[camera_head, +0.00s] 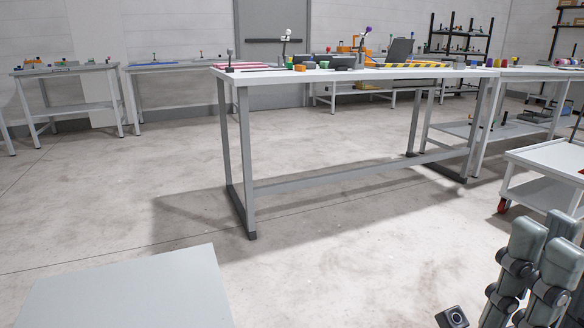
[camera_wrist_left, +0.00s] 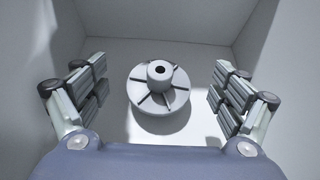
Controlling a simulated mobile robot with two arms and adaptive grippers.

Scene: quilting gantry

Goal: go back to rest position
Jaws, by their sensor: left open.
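My left gripper (camera_wrist_left: 160,92) is open in the left wrist view, its finger pads spread wide at either side. A pale grey round part (camera_wrist_left: 148,103) with a raised hub, a dark centre hole and dark radial slots shows between and beyond the fingers. Nothing is held, and the part looks apart from both pads. Pale walls (camera_wrist_left: 258,45) rise around it, like the inside of a bin. My left gripper is outside the head view. My right gripper (camera_head: 545,260) shows at the lower right of the head view, partly cut off; its jaw opening is unclear.
A long workbench (camera_head: 350,74) with small items stands ahead. A white cart (camera_head: 548,157) with red wheels is at right, near my right gripper. A flat grey surface (camera_head: 125,290) is at lower left. The floor between is clear.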

